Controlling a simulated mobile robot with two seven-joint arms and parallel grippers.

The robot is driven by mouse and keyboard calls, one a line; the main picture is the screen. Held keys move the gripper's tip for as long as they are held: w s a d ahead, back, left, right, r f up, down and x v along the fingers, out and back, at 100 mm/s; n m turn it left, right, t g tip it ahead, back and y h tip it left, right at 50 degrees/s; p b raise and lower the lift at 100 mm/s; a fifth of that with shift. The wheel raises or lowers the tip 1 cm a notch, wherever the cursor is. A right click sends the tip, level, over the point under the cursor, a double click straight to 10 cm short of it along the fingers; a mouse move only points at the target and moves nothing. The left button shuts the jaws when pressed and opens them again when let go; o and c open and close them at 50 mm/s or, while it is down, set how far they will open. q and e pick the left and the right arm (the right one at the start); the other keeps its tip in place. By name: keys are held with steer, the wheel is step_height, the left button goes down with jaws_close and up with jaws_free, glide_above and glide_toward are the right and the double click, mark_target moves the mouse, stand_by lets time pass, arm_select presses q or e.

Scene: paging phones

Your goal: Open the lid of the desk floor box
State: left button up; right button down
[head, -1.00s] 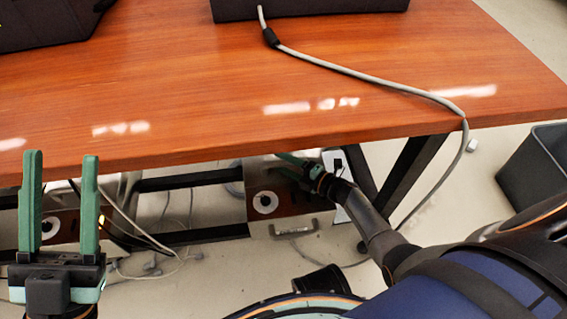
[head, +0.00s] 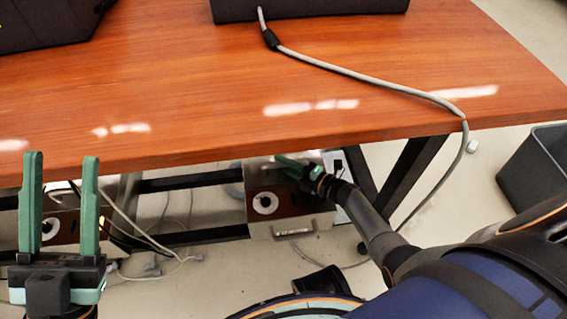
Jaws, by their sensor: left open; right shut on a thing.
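The desk floor box (head: 258,176) is under the desk's front edge, right of centre. It shows a light metal casing, a brown panel with a white round disc (head: 265,203), and a pale front part (head: 283,229) with a small handle or slot. My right gripper (head: 286,163) is at the upper right of the box, by its lid. It is shut on the lid, though the fingertips are small and the exact contact is unclear. The desktop hides the back of the box. My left gripper (head: 61,160) is open and empty at the far left, away from this box.
The wooden desk (head: 200,85) overhangs the box, with dark metal legs (head: 415,160) beside it. A similar box (head: 62,225) and loose cables lie at left. A dark bin (head: 535,170) stands at right.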

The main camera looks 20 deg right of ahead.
stand_by(0.8)
steer(key=shift+m+g, duration=0.7)
steer(key=shift+g, duration=0.2)
steer(key=w+r+p, duration=0.1)
steer(key=p, duration=0.1)
steer(key=w+r+p, duration=0.1)
steer(key=r+p, duration=0.3)
steer(key=p, duration=0.1)
steer(key=shift+w+d+r, duration=0.1)
steer(key=shift+w+d, duration=0.25)
steer(key=shift+w, duration=0.05)
arm_select(q)
step_height(320, 180, up, 10)
steer(key=a+p, duration=0.1)
steer(key=shift+s+f+t+p, duration=0.15)
steer(key=shift+s+t+p, duration=0.05)
steer(key=shift+t+p, duration=0.1)
arm_select(e)
steer(key=shift+m+g+h, duration=0.3)
steer(key=shift+m+g, duration=0.1)
steer(key=shift+g, duration=0.2)
steer(key=w+r, duration=0.1)
steer(key=w+d+r, duration=0.1)
steer(key=w, duration=0.1)
steer(key=shift+w+r, duration=0.3)
arm_select(q)
steer(key=shift+a, duration=0.1)
arm_select(e)
steer(key=c, duration=0.7)
jaws_free()
